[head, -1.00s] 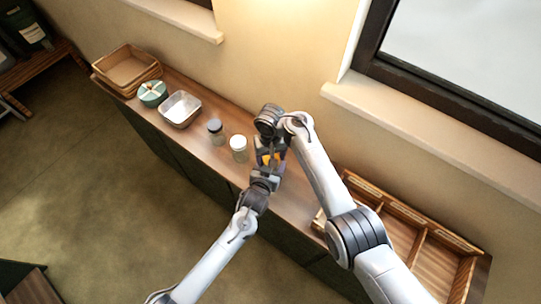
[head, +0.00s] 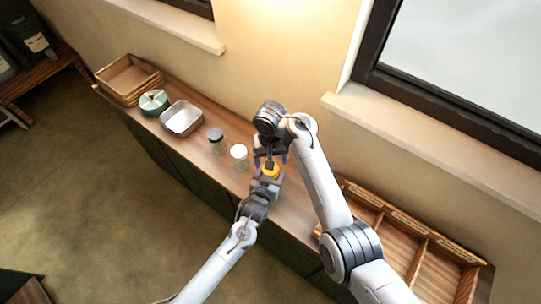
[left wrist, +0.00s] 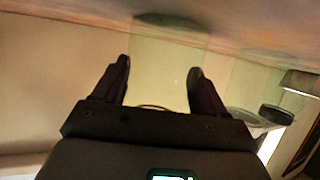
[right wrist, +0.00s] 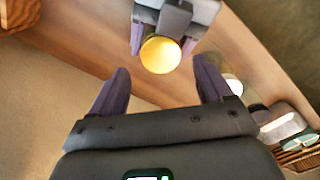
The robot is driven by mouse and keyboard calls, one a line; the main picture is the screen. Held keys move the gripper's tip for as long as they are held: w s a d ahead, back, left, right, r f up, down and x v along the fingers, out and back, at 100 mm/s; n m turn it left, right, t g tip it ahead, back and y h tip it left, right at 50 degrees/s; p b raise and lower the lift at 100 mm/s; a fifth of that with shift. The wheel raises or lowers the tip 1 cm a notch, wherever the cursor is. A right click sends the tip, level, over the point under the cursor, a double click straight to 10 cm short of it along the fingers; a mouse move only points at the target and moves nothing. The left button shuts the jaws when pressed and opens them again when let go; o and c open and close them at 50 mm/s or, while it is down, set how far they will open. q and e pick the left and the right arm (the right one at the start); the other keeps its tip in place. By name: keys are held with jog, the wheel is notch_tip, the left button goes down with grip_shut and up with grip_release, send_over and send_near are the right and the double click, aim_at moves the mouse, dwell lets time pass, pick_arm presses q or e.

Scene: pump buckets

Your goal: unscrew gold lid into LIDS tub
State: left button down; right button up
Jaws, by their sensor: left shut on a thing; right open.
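My left gripper (head: 267,181) is shut on a clear glass jar with a gold lid (head: 270,169), held over the counter. In the left wrist view the see-through jar (left wrist: 168,65) is between its fingers. In the right wrist view the round gold lid (right wrist: 160,55) faces the camera, with the left fingers on either side. My right gripper (right wrist: 155,80) is open and empty, its fingertips near the lid but not closed on it. A metal tub (head: 181,118) stands on the counter at the left; I cannot read LIDS on any container.
A grey-lidded jar (head: 216,139) and a white-lidded jar (head: 239,156) stand between the metal tub and my grippers. A green round container (head: 153,101) and stacked wooden baskets (head: 128,78) are farther left. A divided wooden tray (head: 425,262) is at the right.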

jog(key=m, duration=0.1)
jog(key=r+m, duration=0.1)
jog(key=m, duration=0.2)
jog(key=shift+w+d+r+m, duration=0.2)
jog(key=shift+d+m, duration=0.1)
jog(key=shift+m, duration=0.1)
jog(key=m, duration=0.1)
jog(key=r+m, duration=0.1)
jog(key=m, duration=0.1)
jog(key=shift+r+m, duration=0.25)
jog(key=shift+m, duration=0.05)
jog(key=shift+a+r+m, duration=0.1)
jog(key=shift+a+m, duration=0.1)
jog(key=shift+m, duration=0.1)
jog(key=shift+s+a+f, duration=0.1)
jog(key=shift+s+f, duration=0.05)
jog(key=shift+f, duration=3.75)
jog(key=shift+c, duration=0.4)
jog(key=c, duration=1)
jog(key=n, duration=0.4)
jog(key=shift+a+r, duration=0.1)
jog(key=n, duration=0.6)
jog(key=shift+a, duration=0.1)
